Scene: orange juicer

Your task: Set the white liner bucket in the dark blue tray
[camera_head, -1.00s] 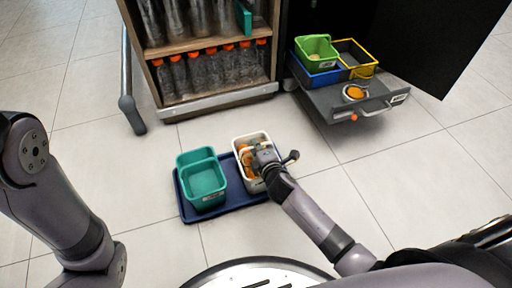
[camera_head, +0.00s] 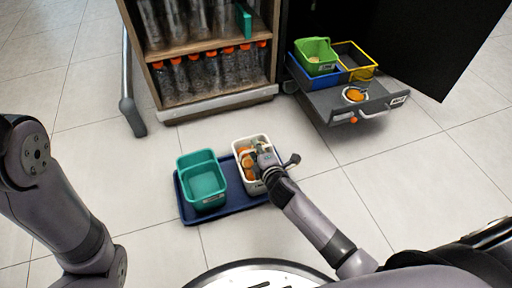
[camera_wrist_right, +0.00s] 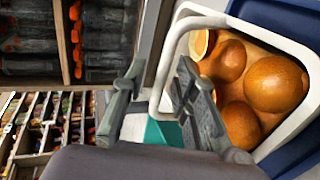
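The white liner bucket (camera_head: 256,187) stands on the right part of the dark blue tray (camera_head: 232,188), with several oranges inside. Its rim (camera_wrist_right: 292,48) and the oranges (camera_wrist_right: 275,84) show close up in the right wrist view, with blue tray beside it. My right gripper (camera_head: 265,158) is at the bucket's right side. In the wrist view its two fingers (camera_wrist_right: 160,92) are spread apart, with part of the white rim or handle between them. I cannot tell whether a finger touches it. My left gripper is out of view; only my left arm shows.
A teal bucket (camera_head: 203,183) stands on the tray's left part, close to the white one. A bottle rack (camera_head: 207,70) stands behind. A grey drawer (camera_head: 345,98) with green, blue and yellow bins is at the back right. Tiled floor around the tray is clear.

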